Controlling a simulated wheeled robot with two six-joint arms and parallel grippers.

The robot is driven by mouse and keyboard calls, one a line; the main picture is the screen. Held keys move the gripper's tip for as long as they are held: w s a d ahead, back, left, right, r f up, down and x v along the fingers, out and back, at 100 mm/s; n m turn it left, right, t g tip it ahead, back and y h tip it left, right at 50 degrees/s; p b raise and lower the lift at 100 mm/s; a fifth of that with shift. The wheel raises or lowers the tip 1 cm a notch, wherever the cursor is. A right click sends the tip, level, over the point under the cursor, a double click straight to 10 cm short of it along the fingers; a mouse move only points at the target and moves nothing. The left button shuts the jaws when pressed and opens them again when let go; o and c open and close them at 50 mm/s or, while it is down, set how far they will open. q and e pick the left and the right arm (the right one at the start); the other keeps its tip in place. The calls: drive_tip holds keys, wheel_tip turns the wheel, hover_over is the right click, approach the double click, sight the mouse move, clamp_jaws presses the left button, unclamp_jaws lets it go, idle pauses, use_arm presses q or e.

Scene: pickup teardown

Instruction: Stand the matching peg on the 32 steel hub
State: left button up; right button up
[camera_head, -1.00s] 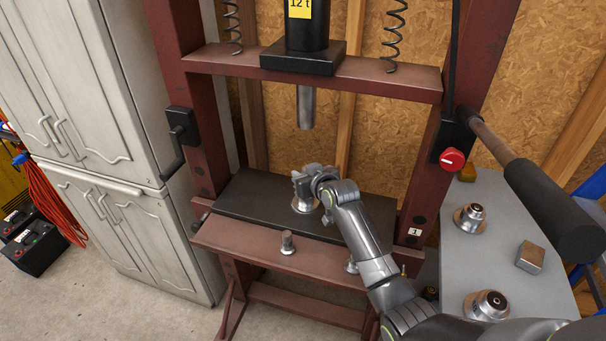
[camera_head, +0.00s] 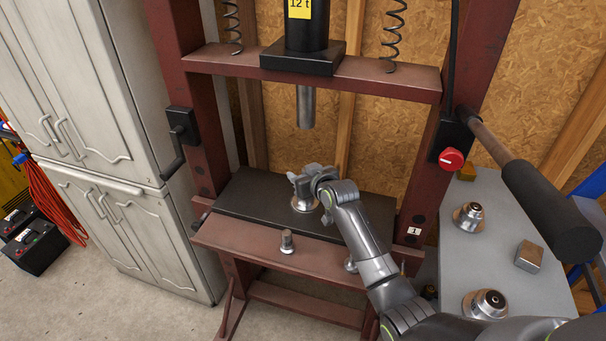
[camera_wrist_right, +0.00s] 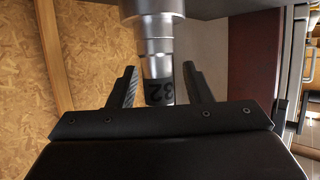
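The steel hub (camera_head: 303,206) sits on the dark bed plate of the press. It also shows in the right wrist view (camera_wrist_right: 146,8), at the top of an inverted-looking picture. A steel peg with a dark band marked 32 (camera_wrist_right: 159,92) is in line with the hub and appears to stand upright on it. My right gripper (camera_head: 305,178) is at the peg, just above the hub. In the wrist view its two fingers (camera_wrist_right: 159,88) are on either side of the peg, with a gap on both sides. My left gripper is not in view.
Two more steel pegs, one left (camera_head: 287,242) and one partly behind my arm (camera_head: 351,266), are on the front beam. The press ram (camera_head: 305,107) hangs above the bed. A grey side table (camera_head: 500,255) carries two hubs and a metal block (camera_head: 529,256). A black-gripped lever (camera_head: 550,210) juts over it.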

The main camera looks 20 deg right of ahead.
drive_tip(key=shift+f, duration=0.15)
drive_tip(key=shift+s, duration=0.15)
drive_tip(key=v, duration=1.7)
drive_tip(key=shift+r+b, duration=0.25)
drive_tip(key=shift+b, duration=0.1)
drive_tip(key=shift+s, duration=0.1)
